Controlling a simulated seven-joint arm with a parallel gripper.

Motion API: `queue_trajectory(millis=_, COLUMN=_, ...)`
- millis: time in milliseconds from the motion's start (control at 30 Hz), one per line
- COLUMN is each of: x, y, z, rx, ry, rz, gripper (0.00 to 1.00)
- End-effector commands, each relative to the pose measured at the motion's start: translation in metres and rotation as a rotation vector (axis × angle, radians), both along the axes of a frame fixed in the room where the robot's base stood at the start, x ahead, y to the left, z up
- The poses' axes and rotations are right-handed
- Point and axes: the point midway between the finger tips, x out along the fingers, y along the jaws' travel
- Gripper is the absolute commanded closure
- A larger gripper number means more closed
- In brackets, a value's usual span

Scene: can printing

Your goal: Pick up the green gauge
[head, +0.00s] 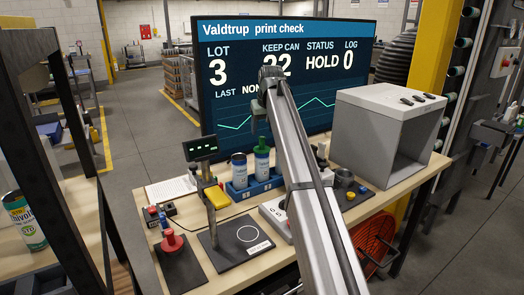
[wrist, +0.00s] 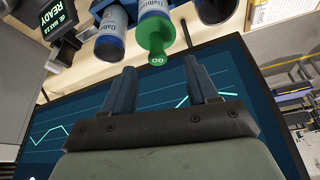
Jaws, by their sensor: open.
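The green gauge (wrist: 155,40) shows in the wrist view with "GO" on its near end. It sits at the mouth of a blue-and-white can; how deep it goes in is hidden. In the head view its green top (head: 262,144) stands upright on the right-hand can (head: 262,164) in a blue holder (head: 254,189). My gripper (wrist: 160,72) is open and empty, its two dark fingers pointing toward the gauge but apart from it.
Another can (head: 239,170) stands close on the gauge's left. A small READY display (head: 200,148) on a post is further left. The large screen (head: 285,80) rises behind, and a grey box (head: 385,135) stands at the right.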

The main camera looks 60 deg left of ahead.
Motion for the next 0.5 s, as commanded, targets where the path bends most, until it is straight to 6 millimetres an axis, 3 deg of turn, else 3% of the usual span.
queue_trajectory(millis=500, x=0.009, y=0.018, z=-0.04, rx=0.0, ry=-0.001, rz=0.0, gripper=0.42)
